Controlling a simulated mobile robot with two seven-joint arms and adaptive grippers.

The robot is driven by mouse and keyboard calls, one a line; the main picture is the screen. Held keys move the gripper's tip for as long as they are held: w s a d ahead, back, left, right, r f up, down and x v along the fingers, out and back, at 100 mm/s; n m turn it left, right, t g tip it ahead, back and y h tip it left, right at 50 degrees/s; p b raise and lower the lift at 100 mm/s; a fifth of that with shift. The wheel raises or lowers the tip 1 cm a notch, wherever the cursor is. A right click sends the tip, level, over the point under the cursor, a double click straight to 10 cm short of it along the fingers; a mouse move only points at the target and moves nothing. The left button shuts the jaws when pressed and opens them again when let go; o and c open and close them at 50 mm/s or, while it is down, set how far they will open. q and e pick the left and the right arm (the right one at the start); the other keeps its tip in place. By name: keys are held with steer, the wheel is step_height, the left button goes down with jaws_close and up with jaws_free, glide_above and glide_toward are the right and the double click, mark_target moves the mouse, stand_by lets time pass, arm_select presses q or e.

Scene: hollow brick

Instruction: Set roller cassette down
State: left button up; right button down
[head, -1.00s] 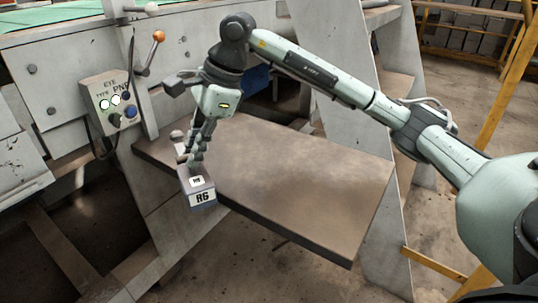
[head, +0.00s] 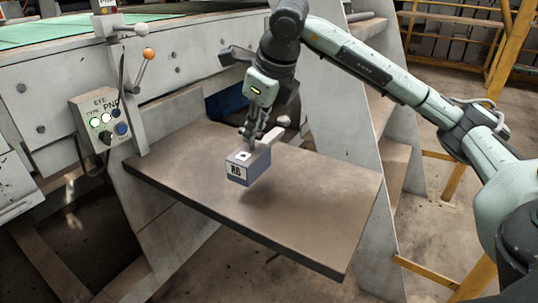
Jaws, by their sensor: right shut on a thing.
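My left gripper is not in view.
A control box (head: 104,118) with lit buttons and an orange-knobbed lever (head: 148,56) stand at the left of the plate. A slanted grey support (head: 340,110) rises behind its right side. The plate's front and right areas are bare.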

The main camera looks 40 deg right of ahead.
mark_target(267, 158)
steer(key=s+d+f, duration=0.1)
steer(key=d, duration=0.1)
steer(key=shift+s+d+f, duration=0.3)
steer(key=shift+s+f, duration=0.05)
steer(key=shift+f, duration=0.05)
step_height(267, 158, down, 3)
steer(key=shift+f, duration=0.5)
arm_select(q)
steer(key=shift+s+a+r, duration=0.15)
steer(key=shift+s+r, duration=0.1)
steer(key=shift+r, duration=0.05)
